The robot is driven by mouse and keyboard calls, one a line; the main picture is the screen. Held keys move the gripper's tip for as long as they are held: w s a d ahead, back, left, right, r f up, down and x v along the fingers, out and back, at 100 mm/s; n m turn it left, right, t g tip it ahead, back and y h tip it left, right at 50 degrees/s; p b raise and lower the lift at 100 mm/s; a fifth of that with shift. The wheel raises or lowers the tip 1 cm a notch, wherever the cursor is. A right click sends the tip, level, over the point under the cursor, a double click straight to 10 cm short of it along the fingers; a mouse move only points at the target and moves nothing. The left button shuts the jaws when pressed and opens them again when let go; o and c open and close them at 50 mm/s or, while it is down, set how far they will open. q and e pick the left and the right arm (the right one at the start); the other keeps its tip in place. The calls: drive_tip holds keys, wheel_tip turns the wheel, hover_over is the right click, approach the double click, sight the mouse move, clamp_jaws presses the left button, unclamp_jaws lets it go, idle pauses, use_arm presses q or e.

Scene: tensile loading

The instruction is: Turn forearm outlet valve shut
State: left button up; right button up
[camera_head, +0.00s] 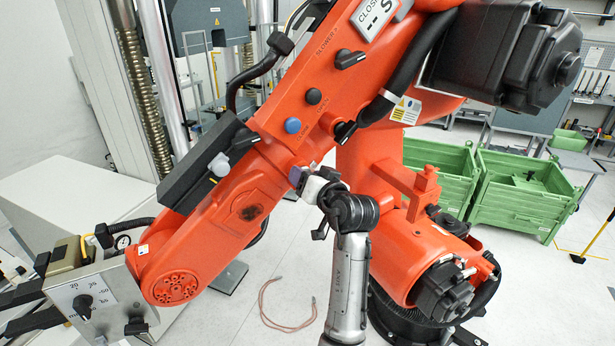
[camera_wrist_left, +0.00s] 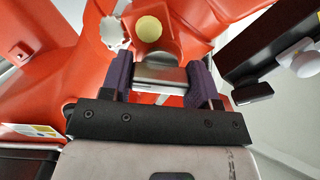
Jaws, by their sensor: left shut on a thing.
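The orange forearm (camera_head: 255,170) slopes across the head view. My left gripper (camera_head: 297,178) comes up from below with purple finger pads near its lower right side. In the left wrist view my left gripper (camera_wrist_left: 160,82) is shut on a silver metal handle (camera_wrist_left: 160,70), which sits between the two purple pads against the orange body. I take this to be the outlet valve's handle; in the head view it is hidden by the gripper. A pale yellow disc (camera_wrist_left: 147,29) and a white scalloped knob (camera_wrist_left: 114,33) lie just beyond it. My right gripper is not in view.
The forearm carries a black knob (camera_head: 345,132), a blue button (camera_head: 292,125) and a black bar (camera_head: 205,160) with a white knob. A grey panel with a dial (camera_head: 84,304) stands lower left. Green crates (camera_head: 520,195) stand right. A hose (camera_head: 283,318) lies on the floor.

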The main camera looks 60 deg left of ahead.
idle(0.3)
use_arm(q)
drive_tip(key=o, duration=0.9)
drive_tip(key=shift+w+d+r+b, duration=0.15)
drive_tip(key=shift+d+b, duration=0.7)
drive_tip(key=shift+d, duration=1.45)
drive_tip(key=shift+s+d+r+b, duration=0.15)
drive_tip(key=shift+d+b, duration=0.75)
drive_tip(key=shift+d, duration=1.4)
drive_tip(key=shift+w+d+r+b, duration=0.2)
drive_tip(key=shift+d+b, duration=0.65)
drive_tip(key=shift+d, duration=1.45)
